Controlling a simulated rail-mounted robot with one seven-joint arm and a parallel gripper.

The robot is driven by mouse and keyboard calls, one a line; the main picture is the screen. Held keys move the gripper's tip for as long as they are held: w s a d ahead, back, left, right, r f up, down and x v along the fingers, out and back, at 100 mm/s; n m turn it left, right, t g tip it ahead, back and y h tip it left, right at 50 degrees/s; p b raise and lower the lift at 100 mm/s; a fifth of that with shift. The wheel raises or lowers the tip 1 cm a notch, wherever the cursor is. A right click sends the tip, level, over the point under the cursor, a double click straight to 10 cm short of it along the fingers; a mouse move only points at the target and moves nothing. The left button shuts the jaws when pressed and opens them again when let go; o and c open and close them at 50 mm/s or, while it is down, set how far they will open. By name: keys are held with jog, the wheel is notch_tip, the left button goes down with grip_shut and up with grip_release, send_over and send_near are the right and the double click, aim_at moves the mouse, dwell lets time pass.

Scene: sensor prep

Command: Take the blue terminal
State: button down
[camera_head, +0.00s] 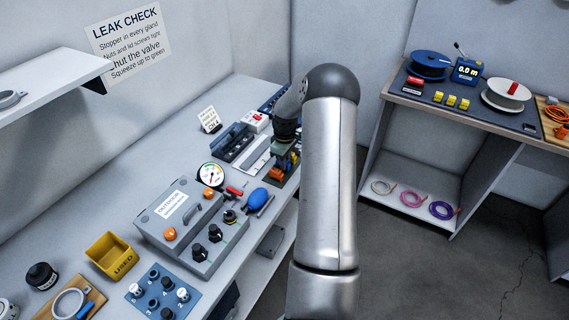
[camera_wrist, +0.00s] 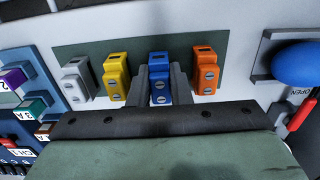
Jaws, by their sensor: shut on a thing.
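The blue terminal (camera_wrist: 158,62) stands in a row on a dark green strip (camera_wrist: 222,42) in the wrist view. My gripper (camera_wrist: 160,82) is shut on it, one grey finger at each side. The terminal has a slot on top and screw heads on its front. A grey-white terminal (camera_wrist: 77,78) and a yellow-orange one (camera_wrist: 116,75) stand to its left, an orange one (camera_wrist: 206,68) to its right. I cannot tell whether the blue terminal still touches the strip. In the head view my arm and gripper hide most of the row.
A blue bulb (camera_wrist: 298,64) and a red lever (camera_wrist: 302,114) lie right of the row. Labelled coloured blocks (camera_wrist: 30,108) stand close on the left. In the head view a grey valve box (camera_head: 180,212) and a yellow bin (camera_head: 112,256) stand nearer on the bench.

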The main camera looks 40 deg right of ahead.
notch_tip(320, 180, up, 2)
jog(key=shift+r, duration=0.25)
jog(key=s+a+r+b, duration=0.3)
jog(key=s+a+r, duration=0.3)
jog(key=s+r, duration=0.3)
jog(key=s, duration=0.3)
jog(key=shift+s+r+b, duration=0.35)
jog(key=shift+b, duration=0.05)
